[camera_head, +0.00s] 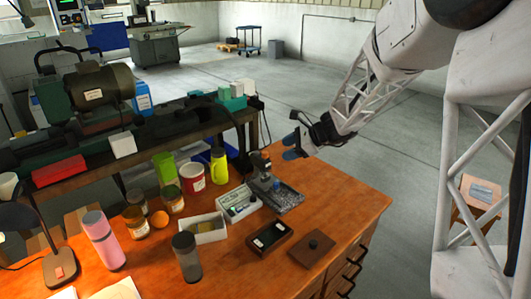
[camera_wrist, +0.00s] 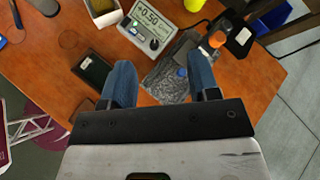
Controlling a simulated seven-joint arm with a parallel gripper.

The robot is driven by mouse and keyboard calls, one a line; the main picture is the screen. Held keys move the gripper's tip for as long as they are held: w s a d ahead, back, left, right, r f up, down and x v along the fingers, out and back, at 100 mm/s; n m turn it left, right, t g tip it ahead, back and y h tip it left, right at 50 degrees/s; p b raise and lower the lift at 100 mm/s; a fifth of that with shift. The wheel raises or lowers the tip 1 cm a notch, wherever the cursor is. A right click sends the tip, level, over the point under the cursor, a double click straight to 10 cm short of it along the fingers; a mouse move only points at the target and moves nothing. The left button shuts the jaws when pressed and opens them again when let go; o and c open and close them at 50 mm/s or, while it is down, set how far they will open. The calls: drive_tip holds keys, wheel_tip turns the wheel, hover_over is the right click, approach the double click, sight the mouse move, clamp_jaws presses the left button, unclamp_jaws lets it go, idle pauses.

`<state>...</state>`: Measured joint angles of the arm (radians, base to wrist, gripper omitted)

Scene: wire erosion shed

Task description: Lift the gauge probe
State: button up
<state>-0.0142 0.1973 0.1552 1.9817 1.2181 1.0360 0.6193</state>
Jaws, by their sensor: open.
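A comparator stand (camera_head: 262,172) with a speckled dark stone base (camera_head: 290,203) stands on the wooden desk, and its base (camera_wrist: 165,82) shows between my fingers in the wrist view. A small blue piece (camera_head: 278,187) is on the base and also shows in the wrist view (camera_wrist: 181,72); I cannot tell whether it is the gauge probe. A grey readout (camera_head: 238,203) with a numeric display (camera_wrist: 152,20) sits beside the stand. My gripper (camera_head: 295,148) has blue fingers, open and empty (camera_wrist: 160,75). It is above the desk, apart from the stand.
A dark flat case (camera_head: 270,238) and a brown block with a knob (camera_head: 312,249) lie near the front edge. A white box (camera_head: 208,228), jars, a red-and-white tub (camera_head: 192,179) and a yellow bottle (camera_head: 218,167) crowd the left. The desk's right side is clear.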

sight(266, 152)
drive_tip(key=w+a+f+m+t+y, duration=0.2)
drive_tip(key=w+f+m, duration=0.3)
drive_tip(key=w+f, duration=0.3)
drive_tip(key=w, duration=0.4)
drive_tip(key=shift+w+f, duration=0.15)
drive_tip(key=shift+f, duration=0.1)
drive_tip(key=shift+a, duration=0.1)
drive_tip(key=shift+x, duration=3.8)
clamp_jaws()
